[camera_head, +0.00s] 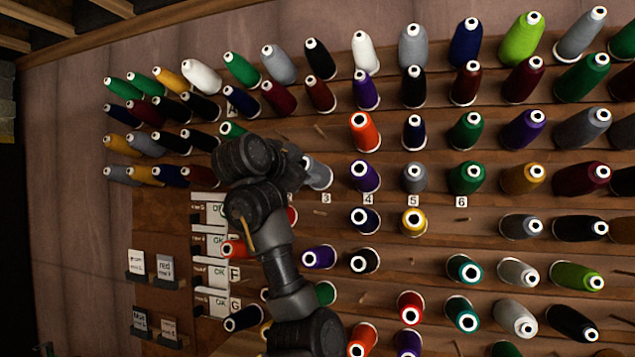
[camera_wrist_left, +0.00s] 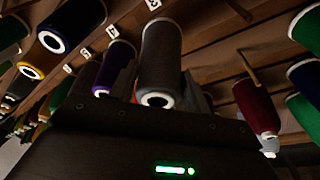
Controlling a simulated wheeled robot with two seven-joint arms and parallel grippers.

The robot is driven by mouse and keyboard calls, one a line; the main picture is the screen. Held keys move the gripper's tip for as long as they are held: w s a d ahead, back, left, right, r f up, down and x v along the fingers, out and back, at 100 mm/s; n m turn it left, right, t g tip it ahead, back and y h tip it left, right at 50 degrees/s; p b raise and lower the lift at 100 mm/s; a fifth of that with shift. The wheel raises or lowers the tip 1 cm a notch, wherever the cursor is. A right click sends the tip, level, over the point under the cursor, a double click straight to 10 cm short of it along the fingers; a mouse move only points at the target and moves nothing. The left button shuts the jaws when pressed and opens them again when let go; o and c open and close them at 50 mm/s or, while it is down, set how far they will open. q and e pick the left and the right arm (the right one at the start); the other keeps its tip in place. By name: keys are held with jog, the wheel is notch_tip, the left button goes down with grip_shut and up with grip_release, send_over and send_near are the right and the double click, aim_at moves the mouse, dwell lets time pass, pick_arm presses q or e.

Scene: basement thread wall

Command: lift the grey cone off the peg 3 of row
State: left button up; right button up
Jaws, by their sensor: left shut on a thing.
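The grey cone (camera_head: 319,174) is just above the number 3 label (camera_head: 326,198) in the head view. My left gripper (camera_head: 303,172) reaches it from the left and is shut on it. In the left wrist view the grey cone (camera_wrist_left: 161,62) stands up beyond the dark gripper body, its white-ringed end toward the camera. The fingertips are mostly hidden there. The peg behind the cone is hidden, so I cannot tell whether the cone is still around it. My right gripper is in neither view.
A purple cone (camera_head: 365,176) is close on the right, on peg 4. A bare peg (camera_head: 320,130) sticks out above. In the wrist view, a purple cone (camera_wrist_left: 117,68) and a maroon cone (camera_wrist_left: 256,104) flank the gripper. Cones crowd most of the wall.

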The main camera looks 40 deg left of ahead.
pick_arm(q)
jog(key=s+d+r+b, duration=0.1)
jog(key=s+d+b, duration=0.1)
jog(key=s+b, duration=0.2)
jog(key=shift+s+r, duration=0.2)
jog(key=shift+s, duration=0.9)
jog(key=s+r+b, duration=0.1)
jog(key=b, duration=0.2)
jog(key=s+d+r+b, duration=0.1)
jog(key=b, duration=0.1)
jog(key=s+b, duration=0.1)
jog(key=b, duration=0.2)
jog(key=shift+s+d+r+b, duration=0.25)
jog(key=shift+s+r+b, duration=0.1)
jog(key=shift+r, duration=0.05)
jog(key=shift+w, duration=0.1)
